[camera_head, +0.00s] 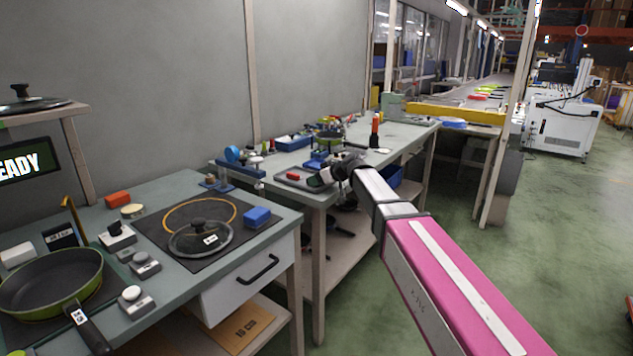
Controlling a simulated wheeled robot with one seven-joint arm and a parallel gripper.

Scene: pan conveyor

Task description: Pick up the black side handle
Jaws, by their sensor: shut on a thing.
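My gripper (326,177) is at the end of my arm, low over the front of the second worktable. It is shut on a small dark thing that looks like the black side handle. The handle is mostly hidden by the gripper, so its outline cannot be made out. A shallow grey tray (283,180) lies beside the gripper on its left, with a small red piece (292,176) in it. I cannot tell whether the held thing still touches the tray or table.
The near table holds a green pan (52,283), a glass lid (200,238) on a dark mat and a blue block (257,217). Behind my gripper stand blue bins (293,142), a green pan (330,142) and an orange-and-black bottle (375,130). Open floor lies to the right.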

